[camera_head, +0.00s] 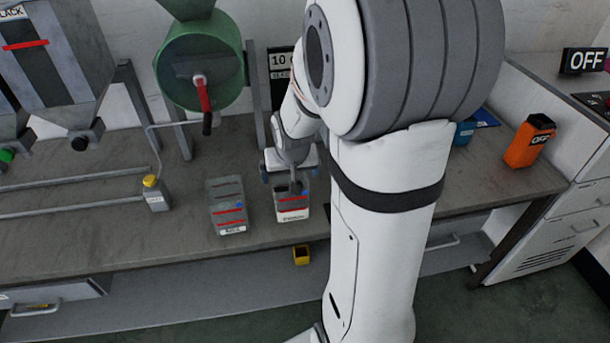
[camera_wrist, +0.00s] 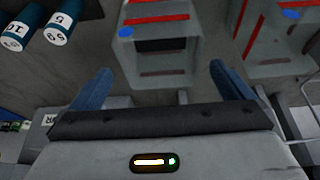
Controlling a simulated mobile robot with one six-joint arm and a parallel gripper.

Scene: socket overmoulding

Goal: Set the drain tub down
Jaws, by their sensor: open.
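A pale grey tub (camera_head: 292,207) with red stripes and a white front label stands upright on the bench, directly below my gripper (camera_head: 290,176). Its label is too small to read, so I cannot confirm by name that it is the drain tub. The same tub shows in the wrist view (camera_wrist: 160,68), beyond and between the two blue fingers. My gripper (camera_wrist: 158,84) is open with a gap on both sides of the tub, and nothing is held. A second, darker grey tub (camera_head: 228,207) with red stripes stands just left of it; it is at the right in the wrist view (camera_wrist: 275,48).
A green drum (camera_head: 200,65) with a red crank stands behind. A yellow-capped bottle (camera_head: 156,195) is to the left. The bench's front edge (camera_head: 150,262) lies close to the tubs.

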